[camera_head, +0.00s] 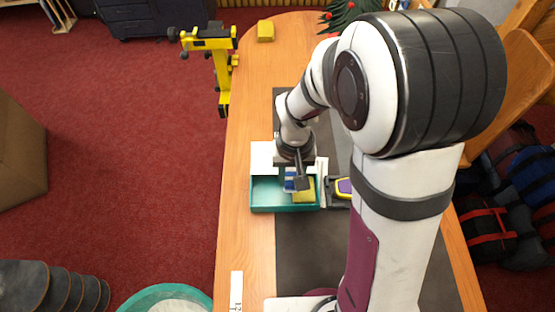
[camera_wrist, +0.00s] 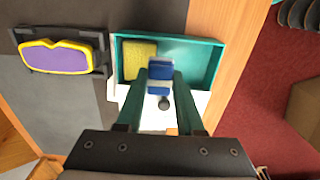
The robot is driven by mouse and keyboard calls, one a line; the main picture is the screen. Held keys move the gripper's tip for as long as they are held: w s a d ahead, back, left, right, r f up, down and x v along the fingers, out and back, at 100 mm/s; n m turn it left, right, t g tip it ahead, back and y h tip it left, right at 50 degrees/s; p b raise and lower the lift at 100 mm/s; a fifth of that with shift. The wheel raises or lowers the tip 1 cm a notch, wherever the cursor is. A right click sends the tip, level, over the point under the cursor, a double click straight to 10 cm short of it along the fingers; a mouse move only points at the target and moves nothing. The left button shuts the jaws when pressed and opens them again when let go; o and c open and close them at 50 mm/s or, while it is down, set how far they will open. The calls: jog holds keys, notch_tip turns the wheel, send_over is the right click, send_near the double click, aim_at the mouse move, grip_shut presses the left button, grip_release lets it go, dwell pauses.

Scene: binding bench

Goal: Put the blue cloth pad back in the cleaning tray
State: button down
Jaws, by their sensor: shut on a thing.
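The blue cloth pad (camera_wrist: 160,69), blue with a pale band, is between the two fingers of my gripper (camera_wrist: 161,78) in the wrist view. My gripper is shut on it. The teal cleaning tray (camera_wrist: 217,62) lies under and beyond the fingertips, and the pad overlaps its near edge in that view. In the head view, my gripper (camera_head: 293,182) and the pad (camera_head: 289,180) appear over the tray (camera_head: 284,209). I cannot tell whether the pad touches the tray floor. The fingers hide part of the tray.
A yellow sponge (camera_wrist: 138,58) lies in the tray beside the pad; the tray's other end is clear. A purple and yellow object (camera_wrist: 57,57) sits in a black holder next to the tray. A yellow stand (camera_head: 222,70) and yellow block (camera_head: 265,31) are farther back.

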send_over(272, 194)
notch_tip(272, 194, down, 3)
jog(key=shift+f, duration=1.85)
jog(key=shift+f, duration=0.1)
jog(key=c, duration=0.5)
grip_release()
jog(key=shift+c, duration=0.2)
notch_tip(272, 194, up, 12)
jog(key=s+d+r+m+y, duration=0.1)
jog(key=s+d+r+m, duration=0.1)
jog(key=s, duration=0.7)
jog(key=s+d+r+m, duration=0.3)
jog(key=s+d+r, duration=0.2)
jog(key=s, duration=0.5)
jog(key=shift+r+m+y, duration=0.3)
jog(key=shift+r+y, duration=0.1)
jog(key=shift+r, duration=0.15)
